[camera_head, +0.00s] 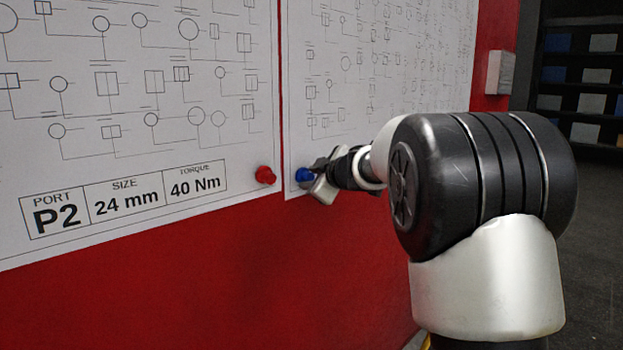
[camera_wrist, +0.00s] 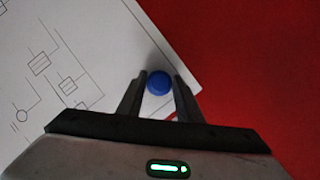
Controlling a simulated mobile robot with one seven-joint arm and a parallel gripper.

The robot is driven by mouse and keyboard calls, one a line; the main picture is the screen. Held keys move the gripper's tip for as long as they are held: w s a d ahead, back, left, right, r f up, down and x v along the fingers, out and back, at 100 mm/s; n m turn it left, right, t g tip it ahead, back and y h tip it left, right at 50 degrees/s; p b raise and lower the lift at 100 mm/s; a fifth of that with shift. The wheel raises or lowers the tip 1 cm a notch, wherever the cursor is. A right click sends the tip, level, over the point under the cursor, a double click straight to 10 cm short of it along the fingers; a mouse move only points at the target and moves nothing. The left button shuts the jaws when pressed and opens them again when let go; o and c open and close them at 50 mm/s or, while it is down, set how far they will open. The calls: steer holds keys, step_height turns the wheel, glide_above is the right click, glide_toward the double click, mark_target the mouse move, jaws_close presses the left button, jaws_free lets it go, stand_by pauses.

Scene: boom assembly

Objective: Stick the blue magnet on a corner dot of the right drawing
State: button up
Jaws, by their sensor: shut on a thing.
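The blue magnet (camera_head: 304,174) is at the lower left corner of the right drawing (camera_head: 340,75) in the head view. My gripper (camera_head: 318,179) is shut on it. In the wrist view the blue magnet (camera_wrist: 158,83) sits between the two fingertips of my gripper (camera_wrist: 159,86), over the corner of the white sheet (camera_wrist: 90,45). No corner dot shows; the magnet and fingers cover that spot. I cannot tell whether the magnet touches the sheet.
A red magnet (camera_head: 265,175) is on the lower right corner of the left drawing (camera_head: 150,130). The red panel (camera_head: 250,270) is bare below both sheets. A small white box (camera_head: 500,72) is on the panel at right. Shelves with bins (camera_head: 580,75) stand behind.

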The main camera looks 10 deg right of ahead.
steer(key=o, duration=1.1)
steer(key=s+d+r+m+t+h, duration=0.1)
steer(key=s+d+r+m+h, duration=0.25)
steer(key=s, duration=0.65)
steer(key=s+d+r+m+t+h, duration=0.1)
steer(key=s+d+r+m, duration=0.1)
steer(key=s+d+r, duration=0.6)
steer(key=s+a+f+m+g+h, duration=0.1)
steer(key=s+f+m+g+h, duration=0.4)
steer(key=s+f, duration=1.15)
steer(key=s+a+f+m+g+y, duration=0.1)
steer(key=s+a+f+g+y, duration=0.1)
steer(key=s, duration=0.4)
steer(key=s+a+f+m+g+y, duration=0.1)
steer(key=s+a+f+g+y, duration=0.2)
steer(key=s+a+f, duration=0.2)
steer(key=shift+s+a, duration=0.6)
steer(key=shift+s, duration=0.4)
